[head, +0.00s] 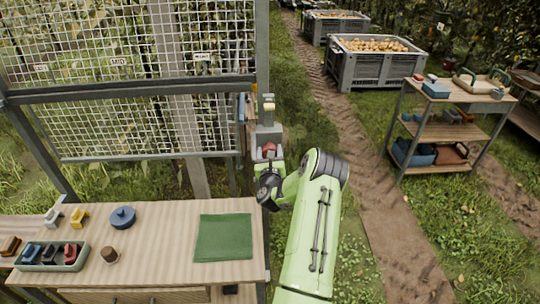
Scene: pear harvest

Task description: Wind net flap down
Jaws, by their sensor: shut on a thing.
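The net flap (140,128) is a white mesh panel in the grey frame on the left. Its lower bar sits above the bench, with an open gap of greenery beneath it. A grey winch-like box (266,133) is at the right post, with a pale upright handle (268,104) above it. My wrist and the box hide much of the grip, so the exact finger contact is unclear.
A shelf cart (437,133) stands right. Crates of pears (377,65) stand behind. A dirt path (365,170) runs between.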

